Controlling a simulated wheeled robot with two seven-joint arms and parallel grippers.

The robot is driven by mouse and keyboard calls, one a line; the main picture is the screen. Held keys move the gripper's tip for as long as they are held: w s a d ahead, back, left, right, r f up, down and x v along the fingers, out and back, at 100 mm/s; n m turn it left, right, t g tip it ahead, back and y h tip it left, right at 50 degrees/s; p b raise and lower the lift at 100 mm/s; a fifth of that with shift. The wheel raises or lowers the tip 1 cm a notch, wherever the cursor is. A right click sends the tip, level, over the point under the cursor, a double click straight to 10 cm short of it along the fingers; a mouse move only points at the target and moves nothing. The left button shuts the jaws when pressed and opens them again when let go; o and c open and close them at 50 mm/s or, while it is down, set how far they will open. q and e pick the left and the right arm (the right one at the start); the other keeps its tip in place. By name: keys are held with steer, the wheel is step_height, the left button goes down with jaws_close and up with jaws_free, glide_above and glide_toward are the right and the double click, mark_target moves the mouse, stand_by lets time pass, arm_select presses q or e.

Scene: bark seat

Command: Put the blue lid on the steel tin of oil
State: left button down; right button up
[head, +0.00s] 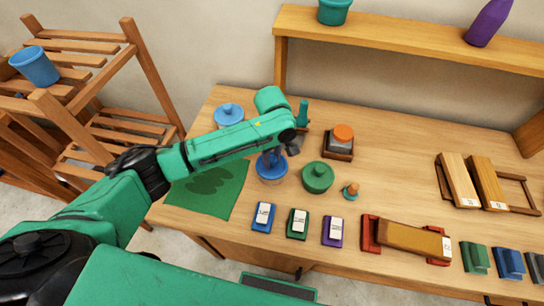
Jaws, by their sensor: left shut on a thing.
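A blue lid (264,169) sits at the top of a small round container (271,181) near the middle of the workbench. The container's material and contents are too small to tell. My left gripper (273,155) reaches down at this lid from above and is shut on it. The arm and wrist partly cover the lid, and I cannot tell whether it is fully seated. A second round blue lid-like piece (228,114) with a knob is behind my forearm. My right gripper is not in view.
Several small labelled blocks line the bench's front. A green mat (222,198) lies left; a shelf (420,42) spans the back.

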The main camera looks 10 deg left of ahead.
arm_select(q)
steer(key=shift+f, duration=0.25)
steer(key=shift+c, duration=2.2)
jaws_free()
steer(key=o, duration=0.4)
steer(key=shift+o, duration=0.2)
step_height(320, 180, up, 5)
steer(key=p, duration=0.6)
steer(key=shift+r, duration=1)
